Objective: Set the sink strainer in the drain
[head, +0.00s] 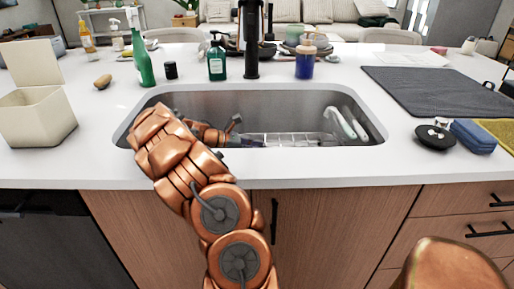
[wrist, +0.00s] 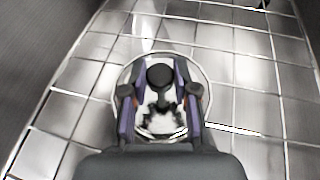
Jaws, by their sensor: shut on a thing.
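The sink (head: 290,104) is a steel basin set in the white island counter. My arm reaches over its front edge, and in the head view my gripper is low in the basin, its fingertips not clearly visible. In the wrist view my gripper (wrist: 160,98) points down at the basin floor, its two purple-and-dark fingers shut on the sink strainer by its round black knob (wrist: 160,76). A bright round rim (wrist: 203,78) surrounds the fingers. The drain is hidden or cannot be told from this rim, and I cannot tell whether the strainer is seated.
A wire grid (wrist: 240,70) covers the basin floor. Pale utensils (head: 345,122) lean at the basin's right. A faucet (head: 252,45), a green soap bottle (head: 217,62) and a blue bottle (head: 305,63) stand behind. A dark mat (head: 430,90) and a black round item (head: 435,138) lie right.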

